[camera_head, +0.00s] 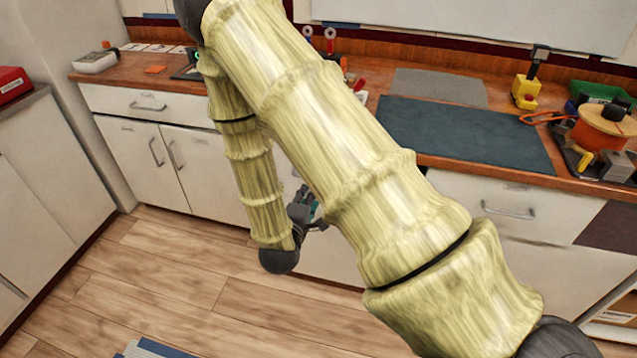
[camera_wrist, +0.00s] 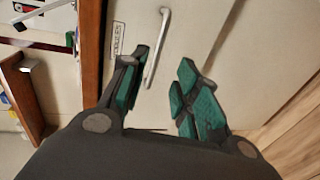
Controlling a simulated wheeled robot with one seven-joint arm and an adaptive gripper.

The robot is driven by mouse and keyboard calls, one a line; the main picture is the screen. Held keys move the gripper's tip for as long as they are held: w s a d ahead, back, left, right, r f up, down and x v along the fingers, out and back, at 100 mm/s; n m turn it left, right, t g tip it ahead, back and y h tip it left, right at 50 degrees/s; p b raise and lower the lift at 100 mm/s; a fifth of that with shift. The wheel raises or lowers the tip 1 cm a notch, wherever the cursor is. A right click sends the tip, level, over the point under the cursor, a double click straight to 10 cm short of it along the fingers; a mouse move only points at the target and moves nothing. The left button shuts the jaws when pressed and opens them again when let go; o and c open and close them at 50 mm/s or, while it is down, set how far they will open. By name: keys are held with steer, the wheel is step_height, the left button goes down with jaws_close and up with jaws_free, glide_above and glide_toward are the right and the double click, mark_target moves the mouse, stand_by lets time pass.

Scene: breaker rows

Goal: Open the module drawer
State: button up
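In the wrist view a pale drawer front (camera_wrist: 200,25) carries a metal bar handle (camera_wrist: 157,48) and a small label (camera_wrist: 117,38), whose lettering is too small to read surely. My gripper (camera_wrist: 162,68) is open, with teal pads on both fingers. The handle shows in the gap between the fingertips, with nothing gripped; I cannot tell if any finger touches it. In the head view my gripper (camera_head: 307,208) is in front of the cabinets below the counter. My arm hides most of this drawer there. The drawer looks shut.
The wooden counter (camera_head: 460,160) above holds a dark mat (camera_head: 465,132), a yellow tool (camera_head: 526,92) and an orange reel (camera_head: 600,125). Other drawers have handles at left (camera_head: 147,106) and right (camera_head: 507,209).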

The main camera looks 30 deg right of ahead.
steer(key=p+x, duration=0.1)
steer(key=x, duration=0.9)
steer(key=shift+w+d+r, duration=0.1)
steer(key=shift+w+d, duration=0.15)
steer(key=shift+d, duration=0.1)
jaws_close()
